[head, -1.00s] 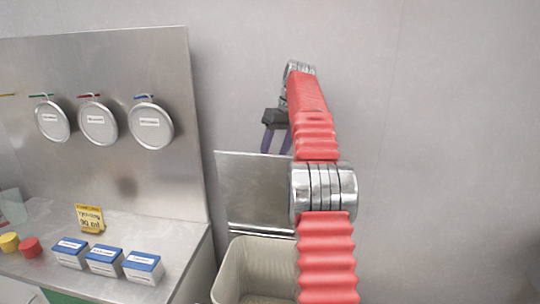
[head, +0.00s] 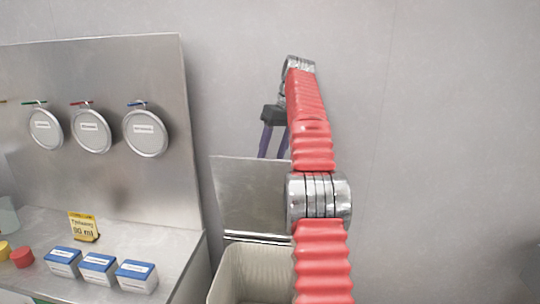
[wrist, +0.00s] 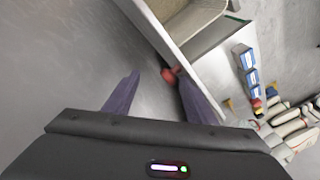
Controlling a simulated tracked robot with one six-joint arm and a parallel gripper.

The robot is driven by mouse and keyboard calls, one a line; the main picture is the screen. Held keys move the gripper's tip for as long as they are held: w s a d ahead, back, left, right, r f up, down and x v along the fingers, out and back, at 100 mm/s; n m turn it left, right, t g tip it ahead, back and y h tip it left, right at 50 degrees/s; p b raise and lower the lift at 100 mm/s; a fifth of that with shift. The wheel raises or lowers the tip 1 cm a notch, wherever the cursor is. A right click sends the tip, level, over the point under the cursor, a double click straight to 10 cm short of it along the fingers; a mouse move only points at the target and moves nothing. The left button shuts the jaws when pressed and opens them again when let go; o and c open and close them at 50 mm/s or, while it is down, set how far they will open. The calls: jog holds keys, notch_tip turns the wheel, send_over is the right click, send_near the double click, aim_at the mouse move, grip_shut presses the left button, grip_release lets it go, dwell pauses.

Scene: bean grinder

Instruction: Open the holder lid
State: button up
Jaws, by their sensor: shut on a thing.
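The holder lid is a flat metal panel (head: 240,195) standing upright behind the open beige bin (head: 230,273) in the head view. My gripper (head: 271,154), with two purple fingers, points down at the lid's top edge. In the wrist view the lid (wrist: 160,30) appears nearly edge-on, with a small red knob (wrist: 170,76) on it. The knob lies between my fingertips (wrist: 157,82), close against the right finger. My gripper is shut on this knob, though the fingers look apart. My arm hides the lid's right side.
A steel counter (head: 120,218) stands at the left, with several blue-topped boxes (head: 98,268) and a yellow sign (head: 84,227). Round labelled discs (head: 145,133) hang on its metal back panel. The plain wall (head: 450,120) to the right is clear.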

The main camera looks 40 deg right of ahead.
jog(key=s+d, duration=0.8)
jog(key=shift+s, duration=0.2)
jog(key=shift+a+f, duration=0.1)
dwell(0.5)
